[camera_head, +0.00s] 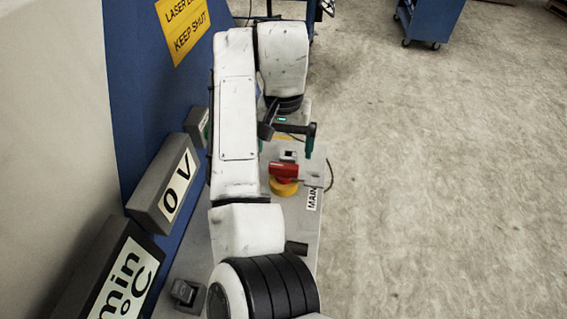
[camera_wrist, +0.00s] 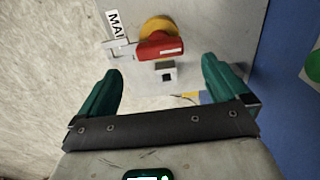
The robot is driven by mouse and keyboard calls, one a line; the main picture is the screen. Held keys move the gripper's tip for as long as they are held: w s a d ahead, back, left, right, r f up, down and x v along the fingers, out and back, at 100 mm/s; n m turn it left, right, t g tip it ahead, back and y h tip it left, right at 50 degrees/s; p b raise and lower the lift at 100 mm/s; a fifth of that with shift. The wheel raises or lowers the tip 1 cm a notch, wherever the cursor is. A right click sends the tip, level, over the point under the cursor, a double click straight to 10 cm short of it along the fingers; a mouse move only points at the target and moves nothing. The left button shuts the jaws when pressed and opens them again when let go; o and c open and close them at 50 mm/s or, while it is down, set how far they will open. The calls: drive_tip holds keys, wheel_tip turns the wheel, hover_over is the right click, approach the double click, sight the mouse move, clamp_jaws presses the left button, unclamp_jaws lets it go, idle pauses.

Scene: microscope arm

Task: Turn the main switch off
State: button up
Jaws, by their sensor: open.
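The main switch is a red handle (camera_head: 284,171) on a round yellow base (camera_head: 285,189), on a grey panel beside the MAIN label (camera_head: 312,199). In the wrist view the red handle (camera_wrist: 161,47) lies roughly crosswise, partly over the yellow base (camera_wrist: 158,26). A metal latch piece (camera_wrist: 121,48) sits at the handle's left end; I cannot tell if they are joined. My gripper (camera_wrist: 162,68) is open and empty, with one teal finger on each side of the view and the handle beyond the tips. In the head view my arm partly hides the gripper.
A small black switch (camera_wrist: 166,72) sits on the panel close to the handle. Display boxes (camera_head: 166,187) stand along the blue wall (camera_head: 135,70) at left, under a yellow warning sign (camera_head: 184,24). A blue wheeled cabinet (camera_head: 431,18) stands far back. The floor at right is clear.

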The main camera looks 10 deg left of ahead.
sight(284, 165)
wheel_tip(284, 165, down, 7)
drive_tip(key=shift+p, duration=0.4)
drive_tip(key=shift+c, duration=0.2)
drive_tip(key=shift+s, duration=0.1)
drive_tip(key=c, duration=1.5)
drive_tip(key=shift+o, duration=0.2)
